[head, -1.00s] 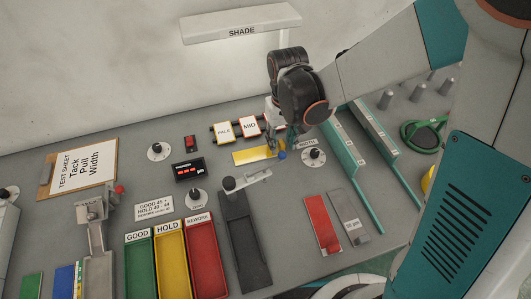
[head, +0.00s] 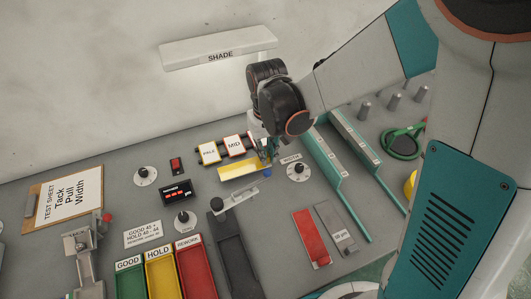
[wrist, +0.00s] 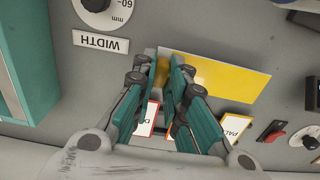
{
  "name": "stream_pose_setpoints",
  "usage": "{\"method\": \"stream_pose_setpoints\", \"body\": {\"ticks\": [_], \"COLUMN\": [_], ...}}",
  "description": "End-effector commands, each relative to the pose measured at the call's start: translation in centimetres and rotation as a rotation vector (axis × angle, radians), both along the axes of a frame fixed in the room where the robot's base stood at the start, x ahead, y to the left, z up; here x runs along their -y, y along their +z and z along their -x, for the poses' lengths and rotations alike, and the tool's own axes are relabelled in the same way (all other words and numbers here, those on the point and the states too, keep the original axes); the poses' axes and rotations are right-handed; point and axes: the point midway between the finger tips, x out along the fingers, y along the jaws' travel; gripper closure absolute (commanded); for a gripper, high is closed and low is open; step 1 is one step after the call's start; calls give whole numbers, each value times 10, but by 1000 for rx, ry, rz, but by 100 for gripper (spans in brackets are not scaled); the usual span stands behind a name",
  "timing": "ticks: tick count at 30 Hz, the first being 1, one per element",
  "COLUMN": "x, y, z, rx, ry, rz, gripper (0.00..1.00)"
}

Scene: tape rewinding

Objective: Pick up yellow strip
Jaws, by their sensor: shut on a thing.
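The yellow strip (head: 238,169) is on the grey bench, just in front of the PALE and MID cards. It also shows in the wrist view (wrist: 225,80), lying flat with its long side slanting across. My gripper (head: 267,158) is at the strip's right end. In the wrist view the two teal fingers (wrist: 170,66) are close together, shut on the strip near that end and partly hiding it. I cannot tell whether the strip touches the bench or is slightly raised.
A WIDTH dial (head: 298,171) is close right of my gripper, with teal rails (head: 335,178) beyond. The PALE (head: 209,152) and MID (head: 234,146) cards stand behind the strip. A dark clamp board (head: 236,240) is in front. GOOD, HOLD and REWORK trays sit front left.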

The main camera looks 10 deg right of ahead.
Motion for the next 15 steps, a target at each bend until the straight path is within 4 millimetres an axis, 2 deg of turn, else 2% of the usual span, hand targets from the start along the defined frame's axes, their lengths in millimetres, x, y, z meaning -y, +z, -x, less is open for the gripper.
{"method": "stream_pose_setpoints", "body": {"ticks": [1,15], "x": [0,0], "y": [12,97], "z": [0,0], "rx": [0,0], "ry": [0,0], "rz": [0,0], "gripper": [100,100]}}
